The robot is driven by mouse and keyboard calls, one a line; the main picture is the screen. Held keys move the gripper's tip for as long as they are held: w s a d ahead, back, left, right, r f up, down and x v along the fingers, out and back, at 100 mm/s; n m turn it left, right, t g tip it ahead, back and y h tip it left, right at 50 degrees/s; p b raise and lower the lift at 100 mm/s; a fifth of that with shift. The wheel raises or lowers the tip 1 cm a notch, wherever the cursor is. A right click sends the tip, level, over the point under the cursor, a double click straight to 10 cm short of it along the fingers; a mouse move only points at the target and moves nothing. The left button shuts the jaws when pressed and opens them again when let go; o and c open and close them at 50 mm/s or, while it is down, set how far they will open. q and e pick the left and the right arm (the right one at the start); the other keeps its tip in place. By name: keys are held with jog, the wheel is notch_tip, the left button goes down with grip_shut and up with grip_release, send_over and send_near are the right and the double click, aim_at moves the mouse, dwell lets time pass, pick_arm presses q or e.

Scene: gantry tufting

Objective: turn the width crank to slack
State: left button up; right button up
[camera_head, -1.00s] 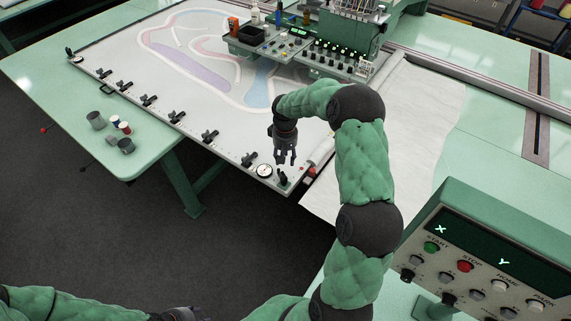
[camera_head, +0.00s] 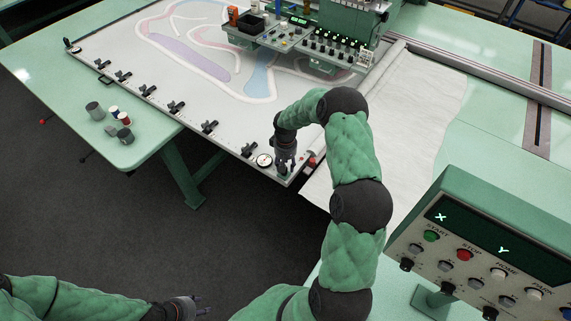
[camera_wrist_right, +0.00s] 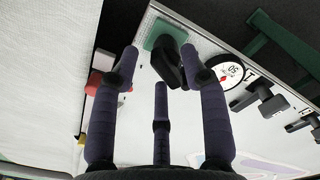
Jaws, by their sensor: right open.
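The width crank, a black handle (camera_wrist_right: 168,62) on a green base (camera_wrist_right: 166,32), sits at the near corner of the white frame (camera_head: 232,143). In the head view my right gripper (camera_head: 285,168) is directly over it and mostly hides it. In the right wrist view my right gripper (camera_wrist_right: 160,66) is open, its fingers spread around the crank's handle; I cannot tell whether they touch it. A round white dial (camera_head: 264,160) with a red needle is beside the crank; it shows too in the wrist view (camera_wrist_right: 228,72). My left gripper (camera_head: 200,307) is open and empty at the bottom.
Several black clamps (camera_head: 209,127) line the frame's near edge. A red part (camera_head: 312,161) is just right of the crank. A control box (camera_head: 490,245) stands at the right. Cups and spools (camera_head: 118,122) sit on the left table. Dark floor lies open in front.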

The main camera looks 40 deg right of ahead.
grip_shut()
